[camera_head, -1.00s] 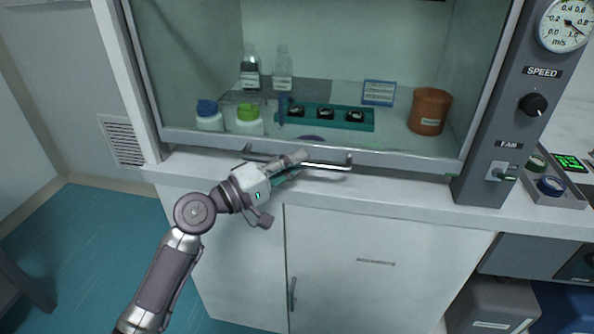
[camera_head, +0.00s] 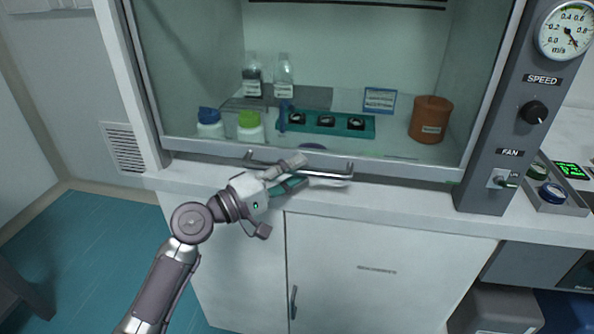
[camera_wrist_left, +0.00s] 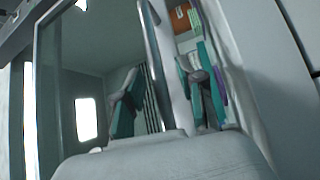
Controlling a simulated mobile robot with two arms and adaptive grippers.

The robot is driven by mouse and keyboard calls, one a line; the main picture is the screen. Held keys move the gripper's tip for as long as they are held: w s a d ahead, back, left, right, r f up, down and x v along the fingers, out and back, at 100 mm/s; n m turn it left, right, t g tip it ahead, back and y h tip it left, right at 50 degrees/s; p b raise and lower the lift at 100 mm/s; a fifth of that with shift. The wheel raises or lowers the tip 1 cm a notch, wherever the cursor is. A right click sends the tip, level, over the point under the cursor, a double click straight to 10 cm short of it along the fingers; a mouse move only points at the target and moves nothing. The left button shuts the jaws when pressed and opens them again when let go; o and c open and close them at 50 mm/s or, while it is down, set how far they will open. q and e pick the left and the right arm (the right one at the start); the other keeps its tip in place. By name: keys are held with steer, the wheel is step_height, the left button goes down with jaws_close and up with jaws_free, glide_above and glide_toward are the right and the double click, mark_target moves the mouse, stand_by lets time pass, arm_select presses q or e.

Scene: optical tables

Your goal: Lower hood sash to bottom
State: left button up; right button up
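The hood sash is a clear pane with a grey bottom rail (camera_head: 400,166). The rail sits low, close to the white sill; I cannot tell whether it touches. A metal bar handle (camera_head: 335,176) sticks out from the rail. My right gripper is not in view.
Behind the pane stand bottles (camera_head: 250,125), a teal rack (camera_head: 350,134) and an orange-brown jar (camera_head: 430,120). The control column (camera_head: 487,199) with a gauge and fan switch stands at the right.

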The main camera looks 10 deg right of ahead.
arm_select(q)
steer(key=v, duration=1.1)
steer(key=shift+a, duration=0.15)
steer(key=shift+s, duration=0.1)
